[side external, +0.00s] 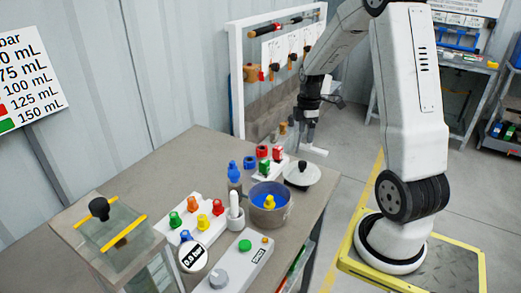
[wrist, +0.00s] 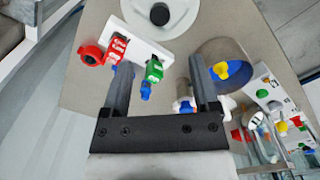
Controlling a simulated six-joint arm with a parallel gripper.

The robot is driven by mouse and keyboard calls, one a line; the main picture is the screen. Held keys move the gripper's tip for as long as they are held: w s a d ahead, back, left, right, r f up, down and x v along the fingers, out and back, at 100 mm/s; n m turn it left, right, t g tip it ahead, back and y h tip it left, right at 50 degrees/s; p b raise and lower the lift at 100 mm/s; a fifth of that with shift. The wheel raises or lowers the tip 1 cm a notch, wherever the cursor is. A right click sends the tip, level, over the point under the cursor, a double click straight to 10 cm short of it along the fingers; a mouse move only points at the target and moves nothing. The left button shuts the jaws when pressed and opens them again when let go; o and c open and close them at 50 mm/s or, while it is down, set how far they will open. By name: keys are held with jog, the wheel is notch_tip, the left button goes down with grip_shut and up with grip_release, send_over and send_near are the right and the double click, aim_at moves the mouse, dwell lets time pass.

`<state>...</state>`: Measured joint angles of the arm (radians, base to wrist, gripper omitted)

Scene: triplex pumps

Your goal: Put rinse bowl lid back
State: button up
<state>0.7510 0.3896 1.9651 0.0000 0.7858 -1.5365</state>
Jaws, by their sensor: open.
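The rinse bowl lid, a pale round disc with a black knob (side external: 301,166), lies flat on the table near its right edge, behind and right of the bowl. In the wrist view the lid (wrist: 180,16) is at the top, partly cut off. The rinse bowl (side external: 272,217) is grey, uncovered, with blue inside and a yellow piece in it; it also shows in the wrist view (wrist: 241,75). My gripper (side external: 305,147) is above the far right part of the table, apart from the lid. In the wrist view its fingers (wrist: 160,64) are spread with nothing held between them.
A white rack (side external: 266,165) with red and green fittings stands close beside the lid. A frame with hanging tools (side external: 237,85) stands behind.

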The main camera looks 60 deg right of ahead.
jog(key=shift+a, duration=0.1)
jog(key=s+a+f+m+t, duration=0.1)
jog(key=a+m, duration=0.8)
jog(key=a, duration=1.8)
jog(key=shift+s+a+t, duration=0.4)
jog(key=shift+s+t, duration=0.05)
jog(key=shift+t, duration=0.35)
